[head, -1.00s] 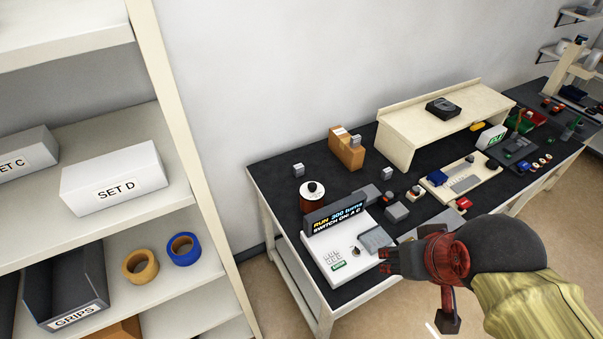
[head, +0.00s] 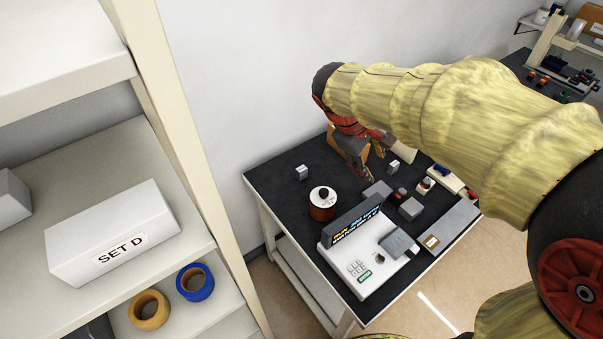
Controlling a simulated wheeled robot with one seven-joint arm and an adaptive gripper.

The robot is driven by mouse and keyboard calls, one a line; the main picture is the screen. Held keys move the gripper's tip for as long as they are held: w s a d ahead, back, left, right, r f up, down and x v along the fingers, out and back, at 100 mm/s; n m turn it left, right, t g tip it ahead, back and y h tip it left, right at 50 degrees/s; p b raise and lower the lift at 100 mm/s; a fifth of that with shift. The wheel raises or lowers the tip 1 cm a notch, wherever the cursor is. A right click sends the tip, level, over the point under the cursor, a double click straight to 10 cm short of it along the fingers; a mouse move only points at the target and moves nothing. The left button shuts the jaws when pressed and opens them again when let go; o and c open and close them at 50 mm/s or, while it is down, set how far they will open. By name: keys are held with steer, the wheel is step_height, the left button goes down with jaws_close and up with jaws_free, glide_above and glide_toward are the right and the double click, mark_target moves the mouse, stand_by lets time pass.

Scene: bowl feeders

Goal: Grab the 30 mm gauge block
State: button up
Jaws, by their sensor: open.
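Two small grey blocks with pale tops stand on the dark bench: a left block (head: 302,172) and a right block (head: 393,167). Any size marking on them is too small to read, so I cannot tell which is the 30 mm gauge block. My gripper (head: 366,176) is open and points down over the bench, between these two blocks and closer to the right one. Nothing shows between its fingers. My arm and gripper hide most of the brown box (head: 333,143) behind, and whatever stands on it.
A white control unit (head: 350,268) with a lit display stands at the bench's front. A dark red, white-topped spool (head: 322,204) and larger grey blocks (head: 410,209) stand near my gripper. Shelves with a SET D box (head: 118,235) rise at the left. The bench's back left is clear.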

steer(key=w+a+f+n+h, duration=0.25)
steer(key=w+f, duration=0.25)
steer(key=w, duration=0.4)
steer(key=n+t+h, duration=0.5)
steer(key=n+t, duration=0.1)
steer(key=n, duration=0.7)
glide_toward(300, 170)
steer(key=d, duration=0.1)
steer(key=w+d, duration=0.1)
steer(key=d, duration=0.1)
steer(key=shift+w+p, duration=0.35)
steer(key=shift+p, duration=0.05)
steer(key=x, duration=0.3)
steer(key=f+b+x, duration=0.1)
steer(key=x, duration=0.2)
steer(key=shift+w+f, duration=0.1)
steer(key=shift+w, duration=0.15)
steer(key=shift+w+d+f, duration=0.1)
steer(key=shift+w+d, duration=0.2)
steer(key=shift+d, duration=0.15)
steer(key=shift+c, duration=0.7)
jaws_close()
